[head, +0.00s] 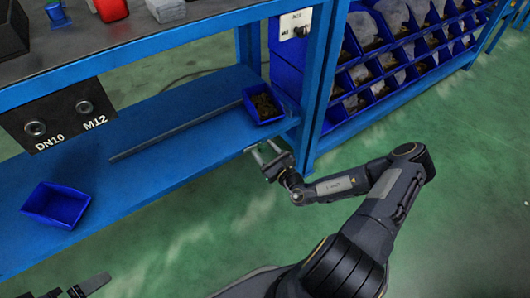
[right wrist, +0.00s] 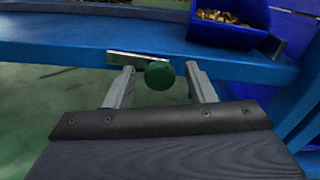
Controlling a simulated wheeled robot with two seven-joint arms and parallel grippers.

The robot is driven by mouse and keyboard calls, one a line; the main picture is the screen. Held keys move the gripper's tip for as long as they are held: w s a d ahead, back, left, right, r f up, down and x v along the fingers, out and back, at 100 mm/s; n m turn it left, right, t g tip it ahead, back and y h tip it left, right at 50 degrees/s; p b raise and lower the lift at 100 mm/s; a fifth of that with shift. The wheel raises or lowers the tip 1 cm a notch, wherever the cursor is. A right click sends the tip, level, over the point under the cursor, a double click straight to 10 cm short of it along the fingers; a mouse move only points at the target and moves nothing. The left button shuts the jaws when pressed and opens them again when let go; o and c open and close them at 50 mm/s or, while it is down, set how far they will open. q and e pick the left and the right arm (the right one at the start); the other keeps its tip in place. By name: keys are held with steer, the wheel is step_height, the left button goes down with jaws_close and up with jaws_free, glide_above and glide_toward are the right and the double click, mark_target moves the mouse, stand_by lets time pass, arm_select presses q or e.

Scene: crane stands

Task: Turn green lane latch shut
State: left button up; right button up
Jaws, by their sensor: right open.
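The green latch shows in the right wrist view as a round dark green knob (right wrist: 159,75) at the end of a flat metal bar (right wrist: 135,59). The bar lies roughly level along the front edge of the blue lower shelf. My right gripper (head: 262,150) is at that shelf edge in the head view. In the right wrist view its two fingers (right wrist: 160,70) are open, one on each side of the knob; contact cannot be told. The green knob cannot be made out in the head view. Part of my left gripper (head: 78,290) shows at the bottom left, cut off by the frame.
A blue bin with brass-coloured parts (head: 263,107) sits on the lower shelf (head: 165,135) behind the latch. An empty blue bin (head: 56,205) is at the left. A blue upright (head: 325,80) stands just right of my right gripper. Green floor in front is clear.

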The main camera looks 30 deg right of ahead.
steer(key=shift+c, duration=0.4)
steer(key=c, duration=0.9)
steer(key=shift+r+m+p, duration=0.15)
steer(key=shift+m+p, duration=0.45)
steer(key=shift+p, duration=0.3)
steer(key=m+p, duration=0.3)
steer(key=shift+m+p, duration=0.7)
steer(key=shift+m, duration=0.3)
steer(key=m+p, duration=0.1)
steer(key=m, duration=0.1)
steer(key=shift+m, duration=0.4)
steer(key=m+p, duration=0.1)
steer(key=m, duration=0.1)
steer(key=shift+m, duration=0.3)
steer(key=m, duration=0.5)
steer(key=shift+m+p, duration=0.3)
steer(key=shift+p, duration=0.1)
